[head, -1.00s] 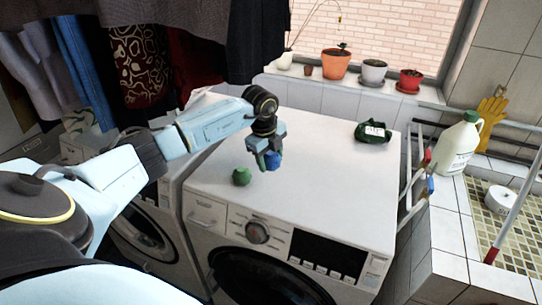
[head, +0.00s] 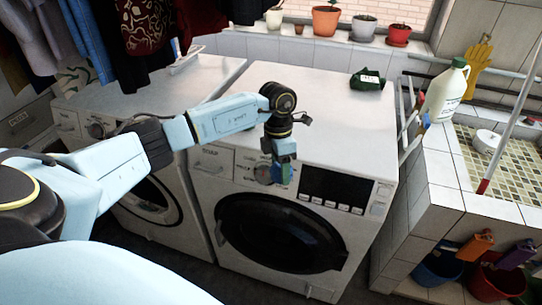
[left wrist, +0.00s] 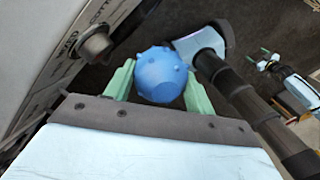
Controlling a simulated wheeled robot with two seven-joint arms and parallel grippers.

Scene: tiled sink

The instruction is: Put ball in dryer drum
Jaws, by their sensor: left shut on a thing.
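A blue knobbly ball (left wrist: 160,75) sits between the green fingers of my left gripper (head: 280,160), which is shut on it. In the head view the blue ball (head: 278,173) is held in front of the upper front panel of the right-hand machine (head: 320,125). That machine has a round dark door (head: 281,232), which looks shut, so the drum inside is hidden. In the left wrist view a small arm end with green tips, likely my right gripper (left wrist: 268,60), shows far off at the right; its opening is too small to judge.
A second front-loading machine (head: 150,195) stands to the left. A dark green packet (head: 367,80) lies on the right machine's top, which is otherwise mostly bare. A tiled sink ledge (head: 440,185) with a white jug (head: 444,92) is at the right. Clothes hang at upper left.

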